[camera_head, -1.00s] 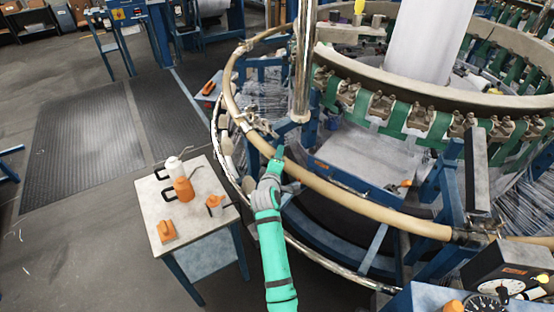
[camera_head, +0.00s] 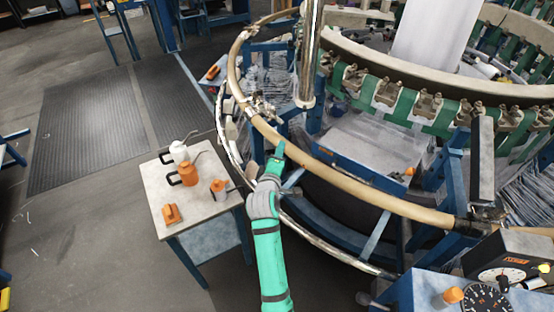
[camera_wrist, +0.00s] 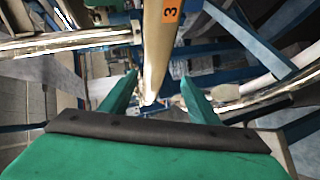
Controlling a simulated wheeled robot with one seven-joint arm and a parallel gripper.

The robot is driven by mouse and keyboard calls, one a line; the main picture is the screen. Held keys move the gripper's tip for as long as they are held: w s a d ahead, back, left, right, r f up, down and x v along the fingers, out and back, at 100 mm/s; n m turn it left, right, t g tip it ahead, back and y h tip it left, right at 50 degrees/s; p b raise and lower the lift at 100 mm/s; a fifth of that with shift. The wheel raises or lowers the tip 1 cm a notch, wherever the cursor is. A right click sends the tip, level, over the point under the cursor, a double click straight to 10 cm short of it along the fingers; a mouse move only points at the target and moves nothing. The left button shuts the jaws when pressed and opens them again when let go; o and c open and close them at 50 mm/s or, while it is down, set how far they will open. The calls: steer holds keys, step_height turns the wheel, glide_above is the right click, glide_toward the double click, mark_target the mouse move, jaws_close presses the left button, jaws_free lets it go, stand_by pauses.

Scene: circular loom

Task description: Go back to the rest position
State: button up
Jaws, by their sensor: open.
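My gripper (camera_head: 272,165) is at the end of my green and grey arm, close to the tan ring rail (camera_head: 345,183) of the circular loom. In the wrist view, the two green fingers of my gripper (camera_wrist: 157,92) stand apart with nothing held between them. The tan rail (camera_wrist: 158,45) runs lengthwise beyond the gap between the fingers and carries an orange label with a 3 (camera_wrist: 171,11). Whether the fingers touch the rail cannot be told.
A small table (camera_head: 199,207) on the left holds a white oil can (camera_head: 178,151), an orange can (camera_head: 187,176) and orange tools. A vertical metal post (camera_head: 309,55) stands beyond my gripper. A gauge panel (camera_head: 425,290) is at lower right. Open floor lies left of the table.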

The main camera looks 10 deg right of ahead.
steer(key=shift+v, duration=0.9)
steer(key=s+a+f+m+y, duration=0.1)
steer(key=s+a+f+m, duration=0.15)
steer(key=s+f, duration=0.4)
steer(key=s+a+f+m+y, duration=0.1)
steer(key=s+a+f, duration=0.25)
steer(key=s, duration=0.65)
steer(key=s+a+f+m+y, duration=0.15)
steer(key=s+a+f, duration=0.25)
steer(key=s, duration=0.4)
steer(key=s+r+m, duration=0.3)
steer(key=s+r, duration=0.1)
steer(key=s, duration=1)
steer(key=s+r+m+t, duration=0.1)
steer(key=s+r+m, duration=0.3)
steer(key=s, duration=0.9)
steer(key=shift+s+d+y, duration=0.25)
steer(key=shift+s+y, duration=0.1)
steer(key=shift+y, duration=0.1)
